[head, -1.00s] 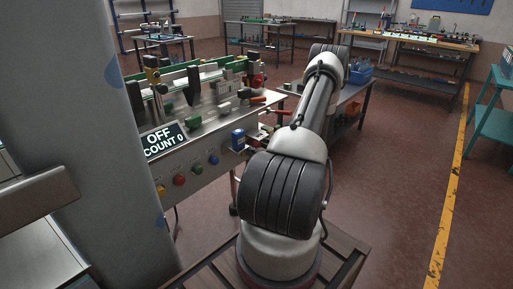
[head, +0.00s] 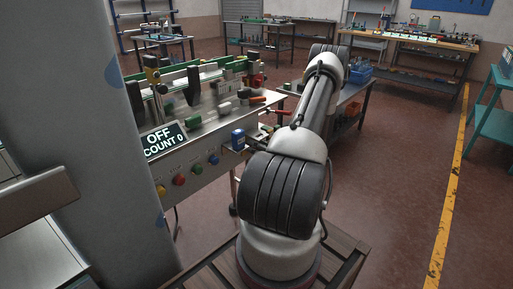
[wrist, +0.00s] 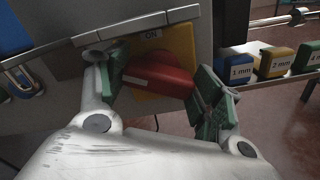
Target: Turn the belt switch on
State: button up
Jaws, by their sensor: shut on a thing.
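The belt switch is a red rotary knob (wrist: 158,74) on a yellow plate (wrist: 181,42) marked ON at its top edge, seen in the wrist view. My gripper (wrist: 161,85) has its green-padded fingers on either side of the knob and is shut on it. The knob looks slightly tilted in that view. In the head view my arm reaches to the right end of the machine, and the knob is hard to make out there. The machine's display (head: 163,140) reads OFF and COUNT 0.
Yellow, red, green and blue buttons (head: 179,180) line the machine's front panel. Blocks marked in mm, one blue (wrist: 242,70) and one yellow (wrist: 275,63), stand on a ledge at right. A grey pillar (head: 75,120) stands at left.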

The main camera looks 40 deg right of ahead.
dwell(0.4)
jog(key=o, duration=1)
jog(key=shift+o, duration=0.2)
jog(key=s, duration=1.2)
jog(key=shift+d, duration=0.45)
jog(key=shift+c, duration=0.3)
